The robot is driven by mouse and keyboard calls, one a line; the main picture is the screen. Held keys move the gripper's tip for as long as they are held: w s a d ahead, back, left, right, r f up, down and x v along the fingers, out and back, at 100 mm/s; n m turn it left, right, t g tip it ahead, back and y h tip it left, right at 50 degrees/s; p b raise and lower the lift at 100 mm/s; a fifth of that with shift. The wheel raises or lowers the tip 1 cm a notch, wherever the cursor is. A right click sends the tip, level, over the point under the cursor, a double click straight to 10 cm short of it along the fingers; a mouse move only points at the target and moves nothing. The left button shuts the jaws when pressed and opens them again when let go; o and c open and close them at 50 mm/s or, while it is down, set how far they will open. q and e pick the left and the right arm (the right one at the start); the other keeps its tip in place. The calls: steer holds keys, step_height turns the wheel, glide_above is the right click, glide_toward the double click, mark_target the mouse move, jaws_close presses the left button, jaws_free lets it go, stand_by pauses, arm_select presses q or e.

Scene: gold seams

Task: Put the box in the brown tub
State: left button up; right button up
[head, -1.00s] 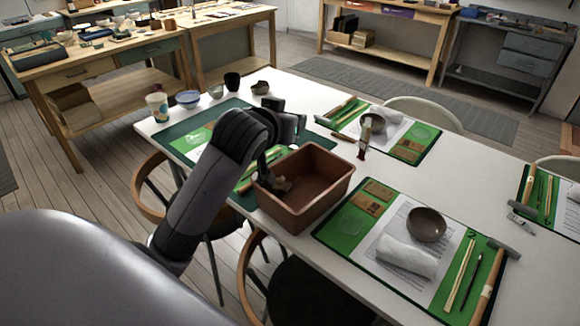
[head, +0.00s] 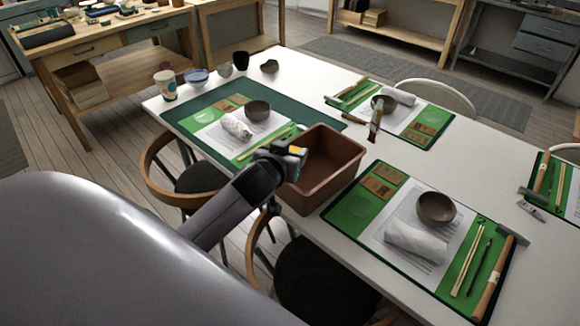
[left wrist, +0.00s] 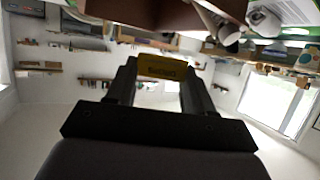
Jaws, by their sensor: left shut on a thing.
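The brown tub (head: 338,184) stands on the white table, open at the top. My left gripper (head: 288,153) is at the tub's left rim in the head view, shut on a small yellow-orange box (head: 298,150). I cannot tell whether the box is over the opening or just outside it. In the left wrist view the yellow box (left wrist: 163,67) sits between the two fingers, with dark print on its face. The tub (left wrist: 150,14) shows there as a brown wall at the top. My right gripper is not in view.
A green mat set (head: 350,210) with a bowl (head: 436,208) and rolled cloth (head: 414,243) lies right of the tub. Another setting with a bowl (head: 257,110) lies to its left. A cup (head: 166,84) stands at the far left corner. Chairs (head: 190,180) stand along the near edge.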

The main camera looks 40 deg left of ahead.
arm_select(q)
steer(key=shift+f, duration=2.3)
steer(key=shift+f+b, duration=0.55)
steer(key=shift+f, duration=0.1)
steer(key=o, duration=1)
